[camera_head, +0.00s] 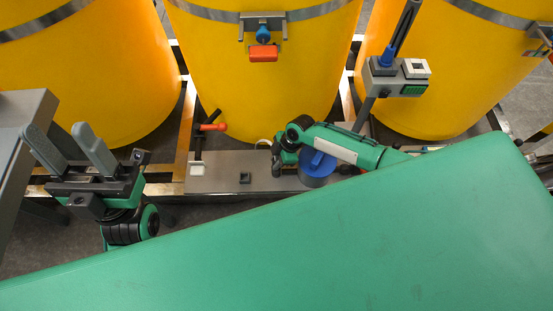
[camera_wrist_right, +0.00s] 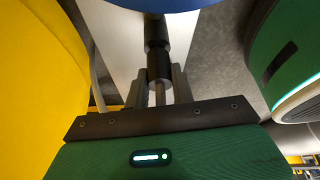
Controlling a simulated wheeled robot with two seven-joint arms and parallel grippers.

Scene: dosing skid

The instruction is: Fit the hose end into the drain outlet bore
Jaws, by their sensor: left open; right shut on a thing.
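In the wrist view my right gripper (camera_wrist_right: 161,75) is closed around a dark cylindrical piece (camera_wrist_right: 158,62), which looks like the hose end. A pale hose (camera_wrist_right: 97,75) curves down left of the fingers. In the head view a pale hose loop (camera_head: 263,143) shows beside my right arm, whose fingertips are hard to make out. The drain outlet bore is not clearly visible. My left gripper (camera_head: 60,135) is open and empty at the left.
A grey cylinder with a blue top (camera_head: 318,160) stands close by my right arm. Yellow tanks (camera_head: 265,95) stand behind. A post carries a green-button box (camera_head: 397,78). A green surface (camera_head: 330,240) fills the foreground.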

